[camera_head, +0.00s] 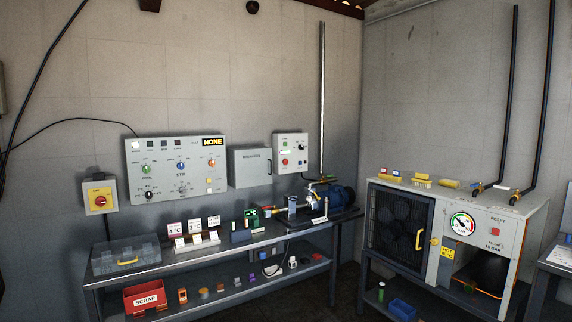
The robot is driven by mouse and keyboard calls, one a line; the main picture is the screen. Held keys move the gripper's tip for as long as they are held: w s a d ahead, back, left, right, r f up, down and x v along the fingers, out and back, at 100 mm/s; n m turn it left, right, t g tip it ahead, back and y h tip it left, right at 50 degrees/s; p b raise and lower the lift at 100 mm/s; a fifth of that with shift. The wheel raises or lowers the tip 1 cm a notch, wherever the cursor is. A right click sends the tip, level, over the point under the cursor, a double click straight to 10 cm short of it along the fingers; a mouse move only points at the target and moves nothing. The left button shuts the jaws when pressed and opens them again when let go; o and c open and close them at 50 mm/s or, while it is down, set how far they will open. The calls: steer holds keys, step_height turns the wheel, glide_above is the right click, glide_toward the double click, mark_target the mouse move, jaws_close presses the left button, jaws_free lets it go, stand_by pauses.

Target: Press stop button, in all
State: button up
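A grey control box (291,153) hangs on the back wall. On its left side it has a green round button (285,152) and below that a red round button (285,161); their labels are too small to read. A yellow box with a red knob (100,199) is mounted on the wall at the left. A square red button (495,232) marked RESET sits on the front of the grey machine (463,238) at the right. I cannot tell from labels which one is the stop button. My gripper is not in view.
A wide grey panel (178,166) with several knobs reads NONE. The workbench (230,255) along the back wall carries a blue pump (338,197), a clear lidded case (126,254) and number cards. A red SCRAP bin (146,298) is on its lower shelf.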

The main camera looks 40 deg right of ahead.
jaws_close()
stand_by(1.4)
